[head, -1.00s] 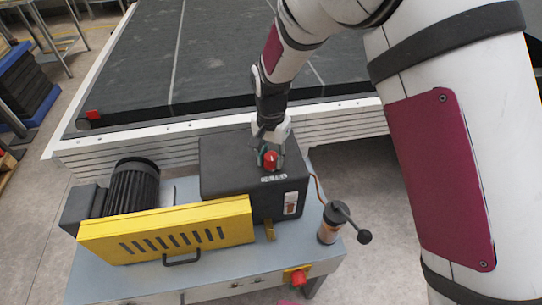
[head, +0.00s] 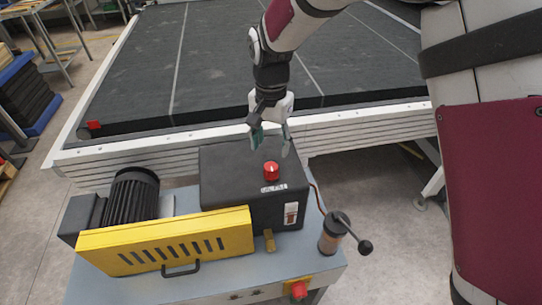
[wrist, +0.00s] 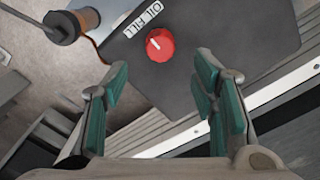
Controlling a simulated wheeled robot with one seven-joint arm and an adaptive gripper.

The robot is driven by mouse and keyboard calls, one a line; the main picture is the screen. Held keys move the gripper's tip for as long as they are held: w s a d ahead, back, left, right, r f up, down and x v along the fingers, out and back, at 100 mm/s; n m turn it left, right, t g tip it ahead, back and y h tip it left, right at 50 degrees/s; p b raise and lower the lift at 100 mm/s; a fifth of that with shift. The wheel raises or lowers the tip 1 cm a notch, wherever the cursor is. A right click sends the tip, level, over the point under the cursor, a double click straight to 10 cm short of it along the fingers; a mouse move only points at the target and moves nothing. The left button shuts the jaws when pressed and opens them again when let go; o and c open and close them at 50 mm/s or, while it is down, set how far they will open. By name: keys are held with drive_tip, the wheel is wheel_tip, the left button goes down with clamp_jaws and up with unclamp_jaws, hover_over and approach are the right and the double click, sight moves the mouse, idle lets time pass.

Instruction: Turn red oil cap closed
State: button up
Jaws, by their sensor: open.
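The red oil cap (head: 271,171) sits on top of the black gearbox housing (head: 228,175), behind a white label. In the wrist view the red cap (wrist: 160,45) carries a white pointer line, and the label beside it reads OIL FILL. My gripper (head: 270,140) is open and empty, above and behind the cap, clear of it. In the wrist view its teal-padded fingers (wrist: 160,85) are spread apart, and the cap lies beyond their tips.
A yellow guard (head: 165,240) and a black motor (head: 132,198) stand left of the housing. A lubricator with a black lever (head: 335,232) stands at the right. A red button (head: 299,290) is on the bench front. The large dark conveyor bed (head: 220,60) lies behind.

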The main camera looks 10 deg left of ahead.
drive_tip(key=shift+r, duration=1.4)
